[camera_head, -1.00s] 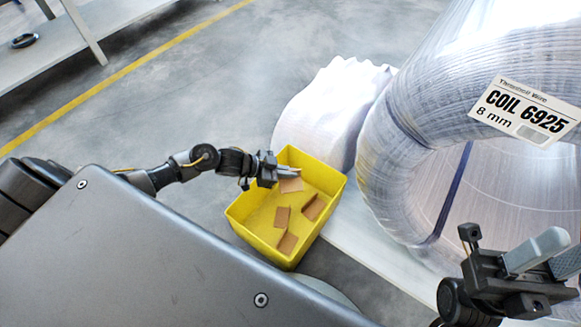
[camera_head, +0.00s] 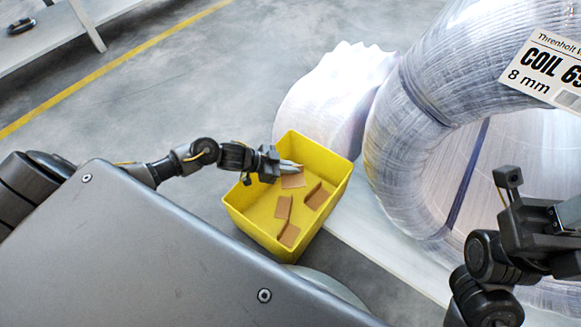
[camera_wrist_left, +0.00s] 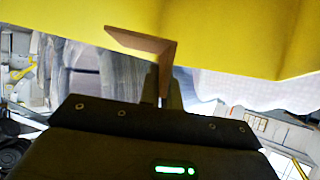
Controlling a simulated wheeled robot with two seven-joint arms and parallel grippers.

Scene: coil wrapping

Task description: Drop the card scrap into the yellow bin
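The yellow bin (camera_head: 262,235) stands on the floor in the middle of the head view, with several brown folded card scraps (camera_head: 284,207) inside. My left gripper (camera_head: 291,166) reaches over the bin's left rim. Its fingers are close together on a card scrap (camera_head: 293,181) that hangs at the fingertips over the bin. In the left wrist view this folded scrap (camera_wrist_left: 142,43) comes out from between the fingers (camera_wrist_left: 163,88), with the yellow bin (camera_wrist_left: 225,30) behind it. My right gripper (camera_head: 568,212) is cut by the right edge, so its opening is unclear.
A large wrapped coil (camera_head: 400,150) with a white label stands on a pale platform (camera_head: 385,262) right of the bin. A white wrapped bundle (camera_head: 330,105) is behind the bin. A grey table (camera_head: 45,42) stands at the far left, beyond a yellow floor line.

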